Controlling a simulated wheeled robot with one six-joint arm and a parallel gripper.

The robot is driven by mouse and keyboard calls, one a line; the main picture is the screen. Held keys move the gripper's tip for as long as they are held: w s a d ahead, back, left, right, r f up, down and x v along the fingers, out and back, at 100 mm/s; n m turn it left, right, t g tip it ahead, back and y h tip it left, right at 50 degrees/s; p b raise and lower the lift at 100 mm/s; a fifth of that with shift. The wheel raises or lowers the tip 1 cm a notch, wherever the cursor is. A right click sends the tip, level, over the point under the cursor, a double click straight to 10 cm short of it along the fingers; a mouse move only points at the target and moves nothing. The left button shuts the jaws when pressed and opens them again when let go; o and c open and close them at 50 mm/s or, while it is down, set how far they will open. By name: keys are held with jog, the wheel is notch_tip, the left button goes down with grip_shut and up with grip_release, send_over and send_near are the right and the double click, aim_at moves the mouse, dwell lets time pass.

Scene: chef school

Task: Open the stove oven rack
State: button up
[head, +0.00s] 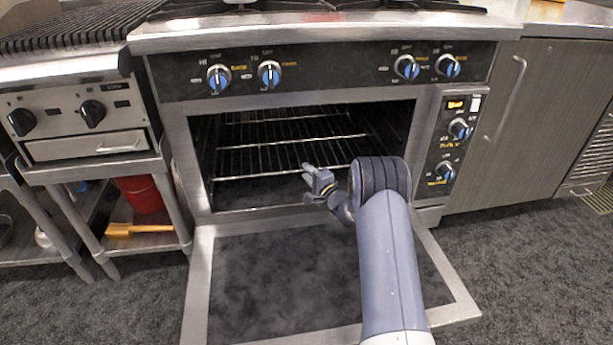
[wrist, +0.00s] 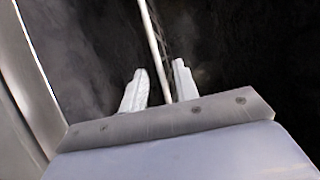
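The stove oven (head: 430,100) stands open, its door (head: 215,290) folded down toward the floor. Inside are wire racks: an upper rack (head: 290,113) and a lower oven rack (head: 260,160). My gripper (head: 308,173) is at the oven opening, near the front edge of the lower rack. In the wrist view, the fingers of my gripper (wrist: 160,70) are apart. A thin pale rack bar (wrist: 151,35) runs down the picture between them, closer to the right finger. I cannot tell whether either finger touches the bar.
Blue control knobs (head: 269,74) line the stove front. A grill unit (head: 80,115) with a shelf stands at left, holding a red pot (head: 140,194) and a wooden-coloured utensil (head: 138,230). A cabinet (head: 540,120) is at right. Floor is clear beside the door.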

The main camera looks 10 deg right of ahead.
jog(key=shift+x, duration=0.85)
jog(key=shift+r, duration=0.1)
jog(key=shift+c, duration=0.6)
grip_shut()
jog(key=shift+s, duration=0.1)
